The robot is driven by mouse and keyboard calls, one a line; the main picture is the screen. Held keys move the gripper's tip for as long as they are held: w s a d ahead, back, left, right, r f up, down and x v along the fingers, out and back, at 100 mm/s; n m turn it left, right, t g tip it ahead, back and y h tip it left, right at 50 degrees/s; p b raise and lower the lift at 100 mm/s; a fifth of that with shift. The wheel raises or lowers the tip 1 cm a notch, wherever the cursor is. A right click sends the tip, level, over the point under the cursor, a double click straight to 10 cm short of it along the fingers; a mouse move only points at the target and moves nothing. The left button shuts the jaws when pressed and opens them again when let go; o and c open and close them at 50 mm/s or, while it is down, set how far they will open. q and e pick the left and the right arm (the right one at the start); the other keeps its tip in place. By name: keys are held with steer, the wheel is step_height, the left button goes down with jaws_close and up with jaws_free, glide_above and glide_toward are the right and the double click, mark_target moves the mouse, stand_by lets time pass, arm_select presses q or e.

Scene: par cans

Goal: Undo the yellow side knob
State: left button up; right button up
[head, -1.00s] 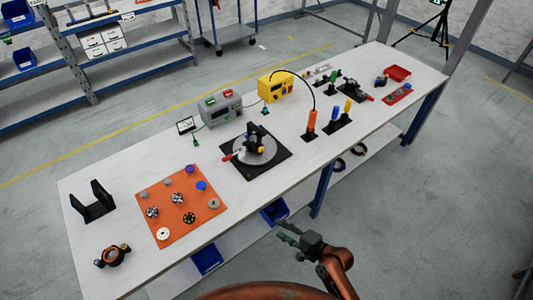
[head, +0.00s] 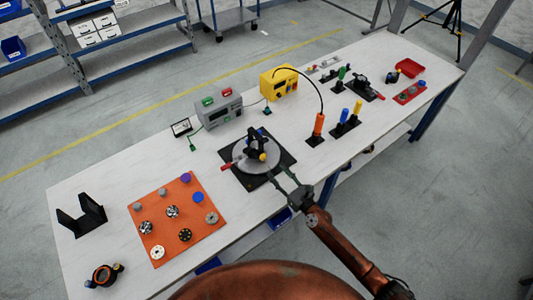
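A black can-like part stands on a round grey disc (head: 245,163) on a black square base (head: 231,173) near the table's middle. A small yellow knob (head: 263,157) shows on the part's right side, facing my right arm. A red-tipped handle (head: 227,167) sticks out at the left of the disc. My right gripper (head: 281,176) reaches in from the lower right. Its two fingers are spread and empty, over the front corner of the black base, a short way from the yellow knob and apart from it. My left gripper is not in view.
An orange mat (head: 158,209) with several small parts lies to the left. A grey box (head: 219,111) and a yellow box (head: 285,84) stand behind. An orange tool (head: 319,123) on a cable stands upright to the right. The table front between is clear.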

mark_target(264, 158)
steer(key=x, duration=0.5)
steer(key=shift+a, duration=0.2)
steer(key=shift+b+x, duration=0.3)
steer(key=shift+x, duration=0.7)
steer(key=shift+w+a, duration=0.1)
steer(key=shift+w, duration=0.2)
steer(key=c, duration=0.7)
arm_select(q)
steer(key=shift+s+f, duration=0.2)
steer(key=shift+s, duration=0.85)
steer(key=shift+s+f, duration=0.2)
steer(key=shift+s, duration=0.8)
arm_select(e)
jaws_close()
